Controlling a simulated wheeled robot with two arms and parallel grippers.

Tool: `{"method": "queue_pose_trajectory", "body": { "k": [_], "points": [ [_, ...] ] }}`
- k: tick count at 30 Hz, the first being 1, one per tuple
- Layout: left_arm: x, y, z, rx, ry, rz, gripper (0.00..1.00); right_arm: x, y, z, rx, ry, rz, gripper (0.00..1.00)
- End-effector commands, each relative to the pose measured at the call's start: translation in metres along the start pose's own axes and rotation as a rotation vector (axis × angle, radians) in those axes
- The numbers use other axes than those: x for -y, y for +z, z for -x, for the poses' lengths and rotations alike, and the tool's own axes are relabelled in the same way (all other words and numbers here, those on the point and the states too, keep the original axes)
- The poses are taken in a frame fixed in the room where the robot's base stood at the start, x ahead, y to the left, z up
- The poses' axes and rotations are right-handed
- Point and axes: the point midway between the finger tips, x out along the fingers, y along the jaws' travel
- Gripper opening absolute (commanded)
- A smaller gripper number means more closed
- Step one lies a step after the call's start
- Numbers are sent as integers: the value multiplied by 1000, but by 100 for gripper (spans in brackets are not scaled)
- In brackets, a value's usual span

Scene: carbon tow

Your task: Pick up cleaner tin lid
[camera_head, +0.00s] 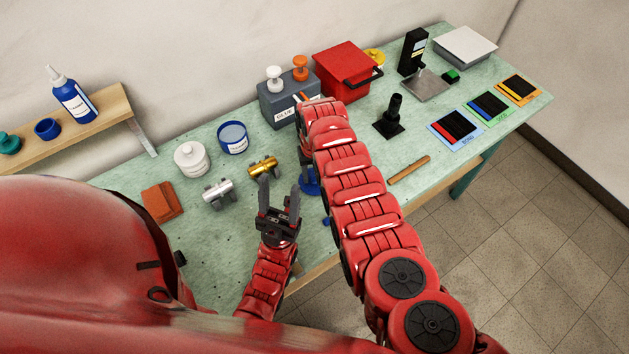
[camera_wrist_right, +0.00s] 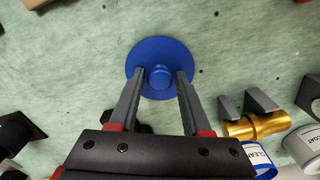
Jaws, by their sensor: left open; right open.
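The blue lid, a flat disc with a round knob, lies on the green worktop in the right wrist view (camera_wrist_right: 158,50). In the head view only part of it (camera_head: 311,187) shows beside my right arm. My right gripper (camera_wrist_right: 160,74) is open over the lid, with its fingertips on either side of the knob; contact cannot be told. The right gripper is mostly hidden by its arm in the head view. The blue cleaner tin (camera_head: 232,138) stands lidless near the wall. My left gripper (camera_head: 279,190) is open and empty, left of the lid.
A gold clamp (camera_head: 263,167), a silver clamp (camera_head: 218,194) and a white jar (camera_head: 192,159) stand left of the lid. A grey glue box (camera_head: 280,109) and a red box (camera_head: 341,70) stand behind. A black stand (camera_head: 392,117) and a wooden stick (camera_head: 409,170) are to the right.

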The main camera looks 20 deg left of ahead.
Motion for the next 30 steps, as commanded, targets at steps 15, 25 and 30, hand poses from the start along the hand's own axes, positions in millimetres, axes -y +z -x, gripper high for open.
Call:
{"method": "queue_pose_trajectory", "body": {
  "k": [15, 25, 30],
  "points": [
    [0, 0, 0, 0, 0, 0, 54, 0, 0, 0, 1, 0, 0, 0],
    [0, 0, 1, 0, 0, 0, 54, -1, -1, 2, 0, 0, -1, 0],
    [0, 1, 4, 0, 0, 0, 54, -3, -6, 12, -1, -1, -2, 0]
  ]
}}
